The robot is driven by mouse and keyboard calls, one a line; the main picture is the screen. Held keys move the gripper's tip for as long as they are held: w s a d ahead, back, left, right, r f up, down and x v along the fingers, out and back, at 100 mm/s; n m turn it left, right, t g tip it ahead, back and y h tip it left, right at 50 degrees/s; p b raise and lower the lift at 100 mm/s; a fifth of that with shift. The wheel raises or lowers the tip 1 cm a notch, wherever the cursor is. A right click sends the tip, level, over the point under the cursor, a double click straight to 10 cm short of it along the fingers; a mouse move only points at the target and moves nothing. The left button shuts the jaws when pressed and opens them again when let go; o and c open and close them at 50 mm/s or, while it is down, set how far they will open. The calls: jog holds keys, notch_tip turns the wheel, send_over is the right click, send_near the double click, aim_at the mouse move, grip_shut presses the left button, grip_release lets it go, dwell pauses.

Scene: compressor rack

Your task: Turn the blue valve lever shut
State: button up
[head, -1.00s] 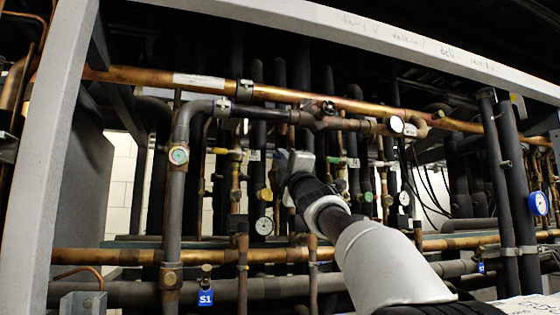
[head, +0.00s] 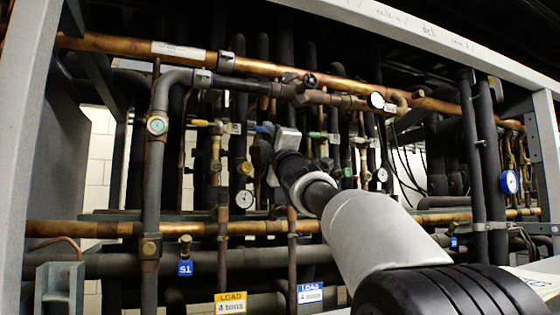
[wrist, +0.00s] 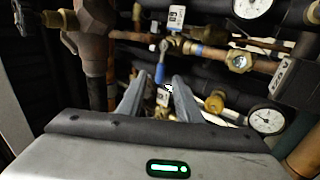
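The blue valve lever (wrist: 160,72) shows in the wrist view, hanging from a brass valve body (wrist: 172,45) on a copper pipe. A bit of blue also shows in the head view (head: 264,129), just left of my gripper (head: 284,138). In the wrist view my gripper (wrist: 158,84) is open, with its two grey fingers apart. The lever's lower end appears in the gap between the fingertips. I cannot tell whether it is between them in depth or just beyond. No contact is visible. My wrist hides part of the pipework in the head view.
A white-faced gauge (wrist: 266,119) and a brass fitting (wrist: 215,101) are close on the right in the wrist view. A thick brown valve body (wrist: 92,45) is on the left. In the head view a yellow lever (head: 200,123) is to the left. A grey frame post (head: 42,110) bounds the rack.

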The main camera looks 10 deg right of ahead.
jog(key=b+v, duration=0.1)
jog(key=v, duration=1.3)
jog(key=shift+b, duration=0.3)
